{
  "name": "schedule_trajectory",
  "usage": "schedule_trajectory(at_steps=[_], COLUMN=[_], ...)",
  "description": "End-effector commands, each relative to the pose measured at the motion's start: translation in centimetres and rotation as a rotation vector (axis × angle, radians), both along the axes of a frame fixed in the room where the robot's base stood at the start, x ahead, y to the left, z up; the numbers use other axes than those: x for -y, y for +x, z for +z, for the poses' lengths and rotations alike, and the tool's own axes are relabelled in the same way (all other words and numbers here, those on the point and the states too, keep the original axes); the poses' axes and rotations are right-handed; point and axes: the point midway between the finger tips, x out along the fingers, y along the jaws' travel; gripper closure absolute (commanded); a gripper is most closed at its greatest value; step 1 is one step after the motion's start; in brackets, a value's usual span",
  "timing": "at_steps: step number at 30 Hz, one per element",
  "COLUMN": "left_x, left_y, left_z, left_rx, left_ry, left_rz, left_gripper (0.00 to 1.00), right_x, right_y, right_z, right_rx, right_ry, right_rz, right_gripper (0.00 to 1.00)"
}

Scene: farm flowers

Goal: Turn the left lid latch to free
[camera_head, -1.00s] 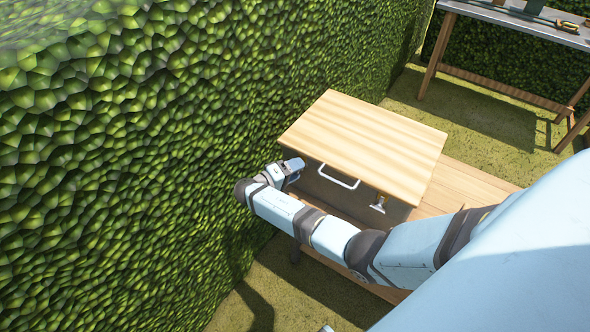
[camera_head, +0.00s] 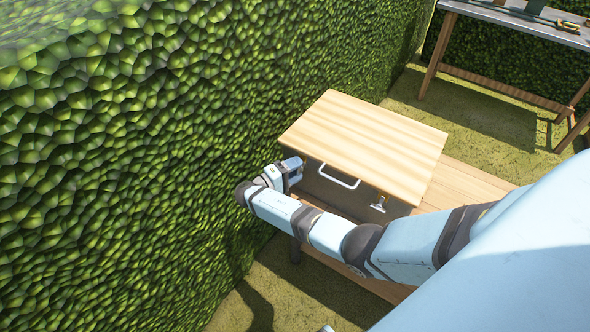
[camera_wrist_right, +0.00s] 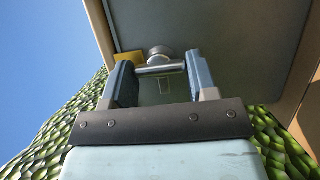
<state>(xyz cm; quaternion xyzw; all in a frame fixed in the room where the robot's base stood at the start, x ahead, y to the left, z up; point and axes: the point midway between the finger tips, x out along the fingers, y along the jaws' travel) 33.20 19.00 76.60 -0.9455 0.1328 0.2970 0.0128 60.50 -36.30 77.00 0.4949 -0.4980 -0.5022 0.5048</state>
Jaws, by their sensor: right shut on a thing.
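A box with a pale wooden lid (camera_head: 365,145) stands on a wooden bench, its lid closed. A white handle (camera_head: 339,176) is at the middle of its front, and the right latch (camera_head: 378,203) is beside it. My right gripper (camera_head: 297,172) is at the front left corner, just under the lid's edge, and covers the left latch in the head view. In the right wrist view my right gripper (camera_wrist_right: 160,82) is shut on the left latch (camera_wrist_right: 160,69), a metal crossbar below a round mount, with one finger at each end. My left gripper is not in view.
A tall green hedge (camera_head: 130,130) rises close on the left, near my right wrist. The wooden bench (camera_head: 465,187) extends to the right of the box. A table (camera_head: 520,22) with tools stands at the back right.

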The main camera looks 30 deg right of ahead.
Motion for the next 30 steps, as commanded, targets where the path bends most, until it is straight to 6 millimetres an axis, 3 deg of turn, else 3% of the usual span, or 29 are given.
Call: schedule_trajectory(at_steps=[1, 2, 4, 5, 17, 30], left_x=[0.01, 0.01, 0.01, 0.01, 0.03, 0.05], left_y=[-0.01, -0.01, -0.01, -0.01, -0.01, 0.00], left_z=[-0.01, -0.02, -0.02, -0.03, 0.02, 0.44], left_rx=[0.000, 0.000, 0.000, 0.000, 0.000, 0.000], left_ry=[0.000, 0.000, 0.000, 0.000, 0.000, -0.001], left_rz=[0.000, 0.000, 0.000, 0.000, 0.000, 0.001], left_gripper=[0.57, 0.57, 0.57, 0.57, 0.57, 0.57], right_x=[-0.01, -0.01, -0.01, 0.00, 0.01, 0.21], right_y=[0.04, 0.04, 0.04, 0.04, -0.01, -0.31], right_z=[0.05, 0.04, 0.04, 0.04, 0.12, 0.68], right_rx=[0.000, 0.000, 0.000, 0.000, 0.081, 0.739], right_ry=[0.000, 0.000, 0.000, 0.000, 0.034, 0.306], right_rz=[0.001, 0.001, 0.001, 0.001, 0.001, 0.000], right_gripper=[0.71, 0.40, 0.24, 0.21, 0.21, 0.21])
